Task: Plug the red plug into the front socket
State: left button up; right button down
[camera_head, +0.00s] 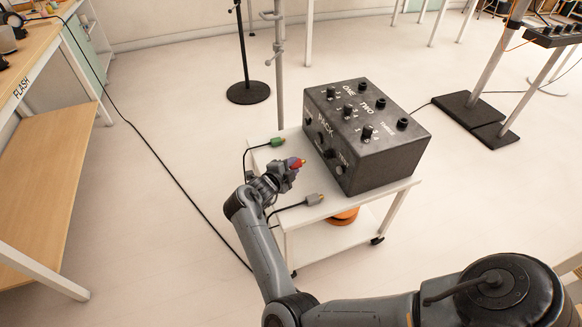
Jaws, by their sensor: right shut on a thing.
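The red plug (297,162) is held in my right gripper (288,168), which is shut on it above the left side of the white cart. Its tip points right, toward the black box (385,150), with a small gap between them. The box's left face carries white lettering, round sockets and knobs. One dark round socket (330,154) lies a little right of the plug tip, but the lettering is too small to tell for sure whether it is the front one. My left gripper is not in view.
On the white cart (365,190), a green plug (278,142) lies behind my gripper and a grey plug (315,199) in front, both with black cables. A pole rises behind the cart. A wooden bench (45,185) stands at the left. Open floor lies between.

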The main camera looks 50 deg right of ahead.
aim_at(302, 163)
jog(key=shift+s+d, duration=0.45)
jog(key=shift+s+d+p, duration=0.4)
jog(key=shift+s+d, duration=0.05)
jog(key=shift+d, duration=0.4)
jog(key=shift+s+d, duration=0.45)
jog(key=shift+d, duration=0.2)
jog(key=shift+s+d, duration=0.4)
jog(key=shift+d, duration=0.25)
jog(key=shift+s+d, duration=0.1)
jog(key=shift+p, duration=0.4)
jog(key=shift+s+d, duration=0.2)
jog(key=shift+d, duration=0.15)
dwell(1.0)
